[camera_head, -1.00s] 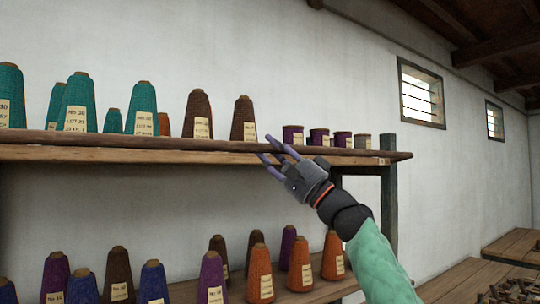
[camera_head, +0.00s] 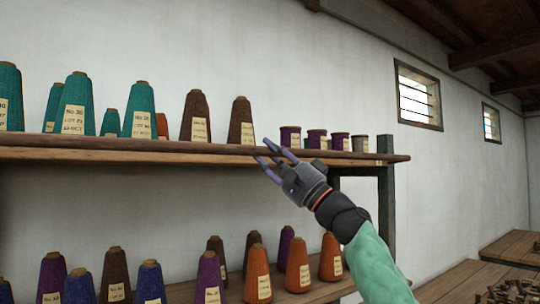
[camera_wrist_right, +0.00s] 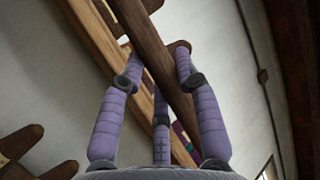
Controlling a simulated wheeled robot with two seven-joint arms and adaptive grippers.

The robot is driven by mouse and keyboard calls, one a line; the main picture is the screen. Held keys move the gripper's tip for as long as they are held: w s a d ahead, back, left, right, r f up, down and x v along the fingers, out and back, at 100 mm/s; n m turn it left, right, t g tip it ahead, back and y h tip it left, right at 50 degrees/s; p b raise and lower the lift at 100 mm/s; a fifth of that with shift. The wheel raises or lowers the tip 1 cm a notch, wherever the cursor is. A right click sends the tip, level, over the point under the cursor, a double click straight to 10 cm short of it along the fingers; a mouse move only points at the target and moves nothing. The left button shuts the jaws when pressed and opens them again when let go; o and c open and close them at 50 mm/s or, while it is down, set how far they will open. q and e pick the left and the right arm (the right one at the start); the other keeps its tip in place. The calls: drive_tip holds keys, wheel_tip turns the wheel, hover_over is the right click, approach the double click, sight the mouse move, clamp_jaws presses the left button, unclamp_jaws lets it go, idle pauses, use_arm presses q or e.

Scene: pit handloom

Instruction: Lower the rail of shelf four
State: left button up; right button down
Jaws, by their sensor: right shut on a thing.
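The rail (camera_head: 345,155) is a long dark-brown round pole along the front edge of the upper wooden shelf (camera_head: 100,157). Its right end sticks out a little past the grey post. My right gripper (camera_head: 265,150), with purple fingers, is shut on the rail right of the middle of the visible shelf. In the right wrist view, the fingers (camera_wrist_right: 156,62) stand on both sides of the rail (camera_wrist_right: 150,45), which runs diagonally between them. My left gripper is not in view.
Teal cones (camera_head: 75,103), brown cones (camera_head: 195,117) and small purple spools (camera_head: 316,139) stand behind the rail. More cones, including an orange one (camera_head: 258,276), stand on the lower shelf. A grey post (camera_head: 387,190) supports the right end. A wooden table (camera_head: 508,250) is at right.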

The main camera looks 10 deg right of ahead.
drive_tip(key=shift+w+a+f, duration=0.15)
drive_tip(key=shift+w+f, duration=0.2)
drive_tip(key=c, duration=1)
unclamp_jaws()
drive_tip(key=shift+o, duration=0.7)
drive_tip(key=shift+w+a, duration=0.1)
drive_tip(key=shift+w, duration=0.1)
drive_tip(key=shift+s+r, duration=0.2)
drive_tip(key=shift+s, duration=0.15)
drive_tip(key=shift+d+f, duration=0.1)
drive_tip(key=shift+d, duration=0.1)
drive_tip(key=shift+s+d+f, duration=0.35)
drive_tip(key=shift+s+d, duration=0.05)
drive_tip(key=shift+d, duration=0.1)
drive_tip(key=v, duration=1)
drive_tip(key=shift+f, duration=0.2)
